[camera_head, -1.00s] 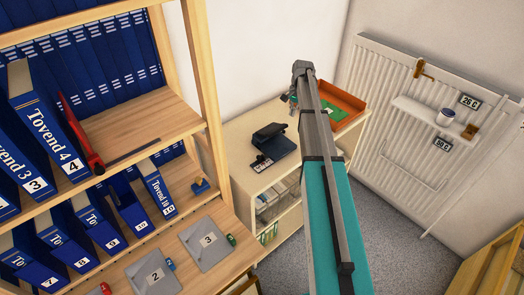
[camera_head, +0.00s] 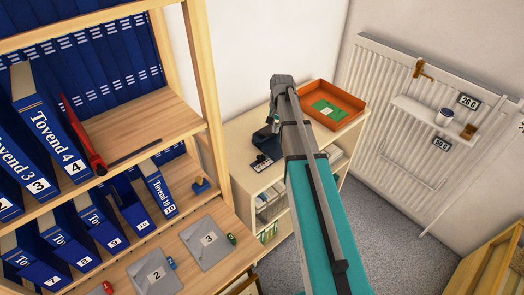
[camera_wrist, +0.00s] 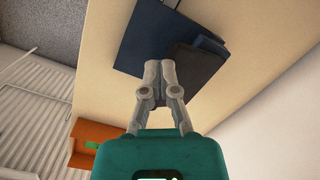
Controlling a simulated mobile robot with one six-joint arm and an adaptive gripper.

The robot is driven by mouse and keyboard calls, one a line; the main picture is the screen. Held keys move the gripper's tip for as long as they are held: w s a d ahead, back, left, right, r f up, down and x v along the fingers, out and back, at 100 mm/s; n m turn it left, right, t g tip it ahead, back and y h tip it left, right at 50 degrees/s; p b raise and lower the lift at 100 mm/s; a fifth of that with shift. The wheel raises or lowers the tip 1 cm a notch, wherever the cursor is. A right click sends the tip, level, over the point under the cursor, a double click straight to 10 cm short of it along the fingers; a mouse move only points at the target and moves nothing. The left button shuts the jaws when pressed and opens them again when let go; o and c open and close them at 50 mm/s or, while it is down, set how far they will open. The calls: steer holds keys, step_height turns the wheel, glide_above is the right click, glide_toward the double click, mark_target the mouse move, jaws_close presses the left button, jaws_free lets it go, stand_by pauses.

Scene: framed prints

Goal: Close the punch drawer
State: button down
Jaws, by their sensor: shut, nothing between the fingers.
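The dark hole punch (camera_head: 262,144) stands on the low cabinet, mostly hidden behind my arm in the head view. A flat dark piece with white marks (camera_head: 262,162) lies at its front left; I cannot tell whether this is its drawer. In the wrist view the punch (camera_wrist: 150,38) fills the top middle as dark blue plates. My gripper (camera_wrist: 159,66) is shut and empty, its fingertips overlapping the punch's near edge in that view. Whether they touch it, I cannot tell. In the head view the gripper is largely hidden by my arm.
An orange tray (camera_head: 314,91) with a green item stands right of the punch on the cabinet (camera_head: 239,150). A shelf unit (camera_head: 213,95) with blue binders stands at left. A radiator (camera_head: 375,75) with a small shelf (camera_head: 418,113) is at right. Grey floor lies between.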

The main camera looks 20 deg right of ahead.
steer(key=s+a+r+n+p, duration=0.1)
steer(key=s+a+n, duration=0.3)
steer(key=s+a, duration=0.5)
steer(key=shift+s+h, duration=0.4)
steer(key=shift+s, duration=0.7)
steer(key=w+d+m, duration=0.3)
steer(key=w+d, duration=0.3)
steer(key=w, duration=0.2)
steer(key=shift+w+f+y+b, duration=0.15)
steer(key=shift+f+y+b, duration=0.15)
steer(key=shift+f+b, duration=0.05)
